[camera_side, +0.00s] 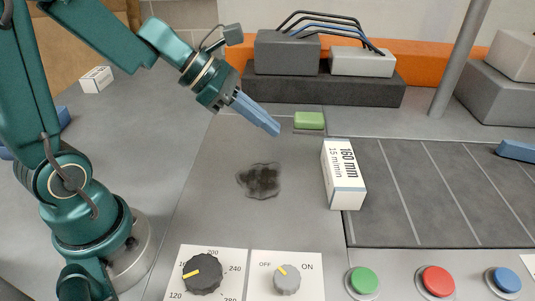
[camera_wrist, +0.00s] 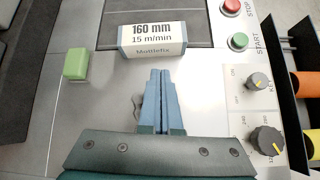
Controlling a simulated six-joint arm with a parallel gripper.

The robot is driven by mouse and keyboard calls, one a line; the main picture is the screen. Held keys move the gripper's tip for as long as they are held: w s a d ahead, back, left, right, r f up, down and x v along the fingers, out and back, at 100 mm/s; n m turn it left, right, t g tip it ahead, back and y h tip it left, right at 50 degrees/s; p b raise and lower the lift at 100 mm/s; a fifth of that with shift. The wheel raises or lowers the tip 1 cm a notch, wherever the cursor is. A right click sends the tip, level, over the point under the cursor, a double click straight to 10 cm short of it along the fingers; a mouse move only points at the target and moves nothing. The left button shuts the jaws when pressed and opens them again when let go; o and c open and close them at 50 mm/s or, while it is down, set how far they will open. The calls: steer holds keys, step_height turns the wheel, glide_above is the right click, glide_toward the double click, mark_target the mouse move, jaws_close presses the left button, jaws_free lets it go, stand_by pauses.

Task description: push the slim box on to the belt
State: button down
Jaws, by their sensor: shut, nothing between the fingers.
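The slim box (camera_side: 343,174), white with a blue-grey edge band and "160 mm, 15 m/min" print, stands at the near left edge of the dark belt (camera_side: 430,195). How far it overlaps the belt is hard to tell. In the wrist view the box (camera_wrist: 152,39) lies ahead of the fingers, with the belt (camera_wrist: 165,9) behind it. My gripper (camera_side: 275,129) is shut and empty, raised above the grey table to the left of the box. In the wrist view its fingertips (camera_wrist: 160,73) point at the box with a gap between them.
A green block (camera_side: 309,120) lies behind the box. A dark stain (camera_side: 262,181) marks the table. A dial (camera_side: 203,274), an off/on switch (camera_side: 287,280) and green (camera_side: 362,281), red (camera_side: 437,280) and blue (camera_side: 505,280) buttons line the front. A grey post (camera_side: 460,60) stands behind the belt.

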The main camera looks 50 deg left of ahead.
mark_target(354, 162)
steer(key=shift+n, duration=0.9)
steer(key=w+d+f, duration=0.1)
steer(key=f, duration=0.2)
steer(key=w+d+f, duration=0.1)
steer(key=w+f, duration=0.1)
steer(key=f, duration=0.2)
steer(key=w+f, duration=0.2)
steer(key=f, duration=0.1)
steer(key=shift+w+d+f, duration=0.15)
steer(key=shift+w+d, duration=0.05)
steer(key=shift+d, duration=0.2)
steer(key=shift+w+d, duration=0.75)
steer(key=shift+w, duration=0.2)
steer(key=shift+w+d, duration=0.45)
steer(key=shift+w, duration=0.1)
steer(key=shift+w+d, duration=2.7)
steer(key=shift+w, duration=0.25)
steer(key=shift+s+a, duration=0.1)
